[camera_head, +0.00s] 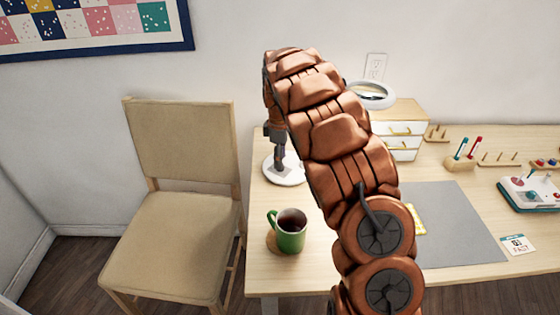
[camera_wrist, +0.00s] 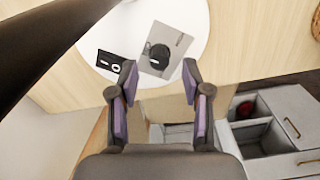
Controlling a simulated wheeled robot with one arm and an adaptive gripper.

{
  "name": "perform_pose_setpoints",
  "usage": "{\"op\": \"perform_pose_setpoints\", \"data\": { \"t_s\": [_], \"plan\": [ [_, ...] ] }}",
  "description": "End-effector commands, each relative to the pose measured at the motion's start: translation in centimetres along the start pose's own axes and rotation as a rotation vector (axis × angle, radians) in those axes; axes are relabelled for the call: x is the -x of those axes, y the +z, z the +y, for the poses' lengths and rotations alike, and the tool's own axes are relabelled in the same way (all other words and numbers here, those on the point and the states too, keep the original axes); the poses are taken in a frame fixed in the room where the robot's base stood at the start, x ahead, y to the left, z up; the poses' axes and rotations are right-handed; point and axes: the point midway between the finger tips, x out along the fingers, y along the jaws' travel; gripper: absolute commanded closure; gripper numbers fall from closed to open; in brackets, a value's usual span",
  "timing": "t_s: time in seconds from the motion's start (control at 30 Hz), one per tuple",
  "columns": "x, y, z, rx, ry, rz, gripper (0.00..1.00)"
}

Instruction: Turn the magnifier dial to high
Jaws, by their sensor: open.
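The magnifier's white ring head (camera_head: 372,94) shows behind my arm in the head view. Its round white base (camera_head: 292,180) is on the table's left part, partly hidden by my gripper. In the wrist view, the base (camera_wrist: 194,27) carries a grey plate (camera_wrist: 181,43) with a round black dial (camera_wrist: 159,54). The dial has a white mark; the plate's lettering is too small to read. A black plate (camera_wrist: 109,66) with a white mark sits left of it. My gripper (camera_wrist: 160,72) is open and empty, its fingertips just short of the dial in the picture. It points down over the base in the head view (camera_head: 279,163).
A green mug (camera_head: 289,238) of dark liquid stands near the table's front left. A chair (camera_head: 175,240) is left of the table. Small drawers (camera_head: 403,140), pegged racks and a grey mat (camera_head: 455,220) lie to the right. Open grey drawers (camera_wrist: 262,135) show in the wrist view.

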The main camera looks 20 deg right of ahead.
Motion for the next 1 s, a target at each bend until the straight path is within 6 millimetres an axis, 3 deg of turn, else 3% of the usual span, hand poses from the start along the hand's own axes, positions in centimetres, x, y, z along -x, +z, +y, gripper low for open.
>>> {"op": "perform_pose_setpoints", "data": {
  "t_s": [0.2, 0.47, 0.9, 1.0],
  "plan": [
    [-2.2, 0.0, 0.0, -0.001, -0.002, 0.0, 0.52],
    [-2.3, 0.0, 0.0, -0.001, 0.0, 0.001, 0.52],
    [-2.3, 0.0, 0.0, -0.001, 0.001, 0.001, 0.97],
    [-2.3, 0.0, 0.0, -0.001, 0.001, 0.001, 1.0]
  ]
}}
